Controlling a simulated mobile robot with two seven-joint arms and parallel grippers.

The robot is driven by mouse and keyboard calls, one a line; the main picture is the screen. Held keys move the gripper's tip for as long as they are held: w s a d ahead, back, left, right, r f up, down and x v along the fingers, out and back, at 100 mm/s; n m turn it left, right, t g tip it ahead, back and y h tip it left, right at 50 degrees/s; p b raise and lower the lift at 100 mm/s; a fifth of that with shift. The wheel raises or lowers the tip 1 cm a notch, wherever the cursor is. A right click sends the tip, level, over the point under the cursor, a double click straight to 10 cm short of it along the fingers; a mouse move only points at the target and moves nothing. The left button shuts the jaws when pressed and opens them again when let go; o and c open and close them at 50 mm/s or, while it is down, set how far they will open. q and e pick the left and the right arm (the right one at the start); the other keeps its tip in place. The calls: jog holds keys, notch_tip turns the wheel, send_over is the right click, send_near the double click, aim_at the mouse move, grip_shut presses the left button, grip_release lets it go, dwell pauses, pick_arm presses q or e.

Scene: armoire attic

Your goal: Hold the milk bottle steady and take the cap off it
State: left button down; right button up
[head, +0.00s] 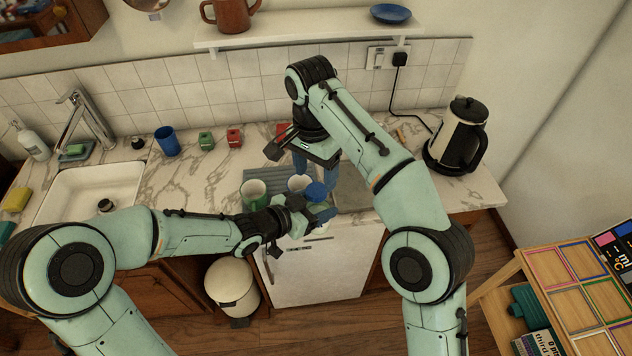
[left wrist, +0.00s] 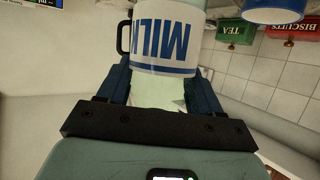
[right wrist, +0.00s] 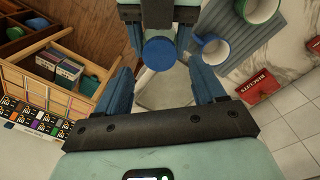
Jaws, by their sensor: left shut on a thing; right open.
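The milk bottle (left wrist: 165,45) is white with blue MILK lettering, upside down in the left wrist view. My left gripper (head: 308,212) is shut on its body, above the counter's front edge. The round blue cap (head: 316,191) is on top of the bottle in the head view. It also shows in the right wrist view (right wrist: 159,53), in line with the gap between my right gripper's fingers. My right gripper (head: 315,170) is open and points down, above and behind the cap. I cannot tell whether its fingers touch the cap. The cap is hidden in the left wrist view.
Small red and green tins, a blue cup (head: 167,141) and a kettle (head: 458,137) stand on the counter. A shelf unit (head: 520,262) is at the right.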

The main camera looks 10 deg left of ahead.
aim_at(316, 189)
jog(key=shift+d+f, duration=0.1)
jog(key=shift+f, duration=2.1)
jog(key=c, duration=1.1)
